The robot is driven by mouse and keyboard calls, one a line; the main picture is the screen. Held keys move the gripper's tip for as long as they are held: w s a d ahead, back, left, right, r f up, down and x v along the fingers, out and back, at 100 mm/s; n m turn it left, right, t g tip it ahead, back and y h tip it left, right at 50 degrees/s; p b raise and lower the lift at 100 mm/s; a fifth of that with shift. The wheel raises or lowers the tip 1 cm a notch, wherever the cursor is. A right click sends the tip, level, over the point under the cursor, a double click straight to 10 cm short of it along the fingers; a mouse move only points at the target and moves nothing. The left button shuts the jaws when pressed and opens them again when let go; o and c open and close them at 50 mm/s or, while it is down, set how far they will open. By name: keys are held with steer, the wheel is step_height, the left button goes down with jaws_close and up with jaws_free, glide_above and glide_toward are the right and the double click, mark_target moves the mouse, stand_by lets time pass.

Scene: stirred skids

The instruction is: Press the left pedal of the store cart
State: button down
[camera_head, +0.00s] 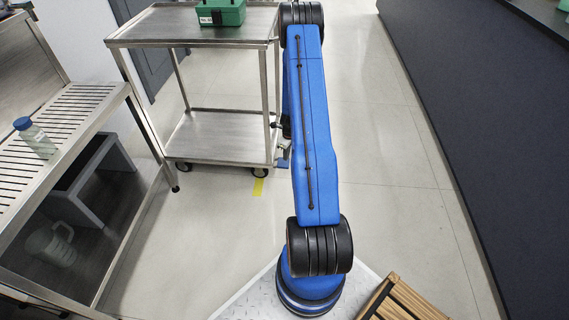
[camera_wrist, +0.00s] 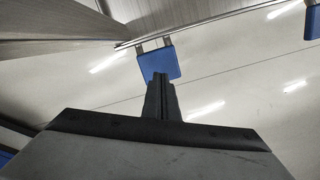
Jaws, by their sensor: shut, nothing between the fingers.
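The store cart (camera_head: 150,27) is a steel two-shelf trolley on casters, in the upper left of the head view. In the wrist view two blue pedals on metal bars stick out from its edge: the left pedal (camera_wrist: 156,62) near the middle and the right pedal (camera_wrist: 313,22) at the picture's right edge. My gripper (camera_wrist: 160,80) is shut and empty, its tips overlapping the near edge of the left pedal in the picture. I cannot tell whether they touch. In the head view my blue arm hides most of the gripper and that side of the cart.
A green case (camera_head: 221,13) sits on the cart's top. A slatted steel rack (camera_head: 60,120) with a blue-capped bottle (camera_head: 36,138) stands at the left. A yellow floor mark (camera_head: 258,187) lies by a caster. A dark counter (camera_head: 470,110) runs along the right; floor between is clear.

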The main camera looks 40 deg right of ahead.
mark_target(286, 163)
steer(key=shift+w+f, duration=0.15)
steer(key=shift+f, duration=0.95)
steer(key=shift+f, duration=1.6)
steer(key=shift+s+d+r, duration=0.2)
steer(key=shift+s+r, duration=0.1)
steer(key=shift+s, duration=0.45)
steer(key=shift+s+d+r, duration=0.15)
steer(key=shift+s+r, duration=0.1)
steer(key=shift+s, duration=0.45)
steer(key=shift+r, duration=0.15)
step_height(286, 163, up, 17)
steer(key=s, duration=0.1)
steer(key=shift+s+d, duration=0.25)
steer(key=shift+s, duration=0.1)
